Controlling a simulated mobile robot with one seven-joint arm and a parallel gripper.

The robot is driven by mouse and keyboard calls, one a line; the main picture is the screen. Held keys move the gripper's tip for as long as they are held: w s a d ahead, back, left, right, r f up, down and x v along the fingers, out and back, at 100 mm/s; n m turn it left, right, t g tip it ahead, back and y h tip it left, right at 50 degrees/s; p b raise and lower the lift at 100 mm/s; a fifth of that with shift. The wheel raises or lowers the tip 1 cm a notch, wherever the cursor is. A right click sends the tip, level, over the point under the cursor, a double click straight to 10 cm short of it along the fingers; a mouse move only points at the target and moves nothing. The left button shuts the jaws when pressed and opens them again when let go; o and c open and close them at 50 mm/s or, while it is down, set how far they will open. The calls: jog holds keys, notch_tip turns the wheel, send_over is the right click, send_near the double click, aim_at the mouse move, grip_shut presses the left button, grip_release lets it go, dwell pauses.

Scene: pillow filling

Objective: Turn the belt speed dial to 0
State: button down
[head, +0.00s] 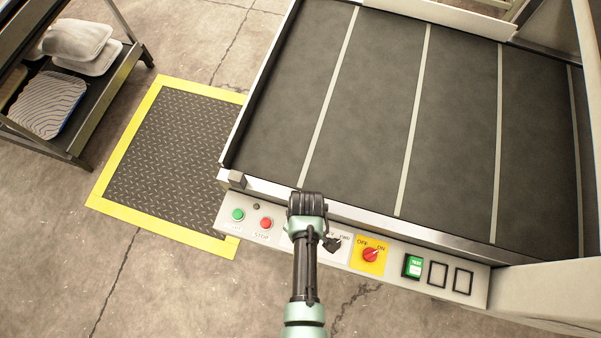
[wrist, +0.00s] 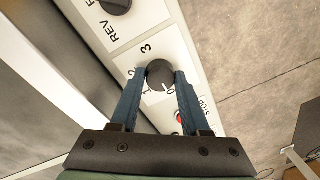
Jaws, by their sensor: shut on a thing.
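The belt speed dial (wrist: 160,72) is a round dark knob on the pale control panel, with the digits 3, 2, 1 and 0 printed around it in the wrist view. A small white mark on the knob's lower edge appears close to the 0. My gripper (wrist: 159,76) has its two blue fingers closed on opposite sides of the dial. In the head view my gripper (head: 307,205) is over the panel and hides the dial.
On the panel, a green button (head: 238,214) and a red STOP button (head: 265,223) are to the left. A black REV/FWD knob (head: 332,244), a red OFF/ON switch (head: 370,254) and a green rocker switch (head: 412,267) are to the right. The conveyor belt (head: 375,110) lies behind.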

jog(key=shift+c, duration=1.9)
grip_release()
jog(key=shift+r, duration=0.1)
notch_tip(320, 180, up, 13)
jog(key=p, duration=0.1)
jog(key=shift+w+d, duration=0.25)
jog(key=shift+w, duration=0.1)
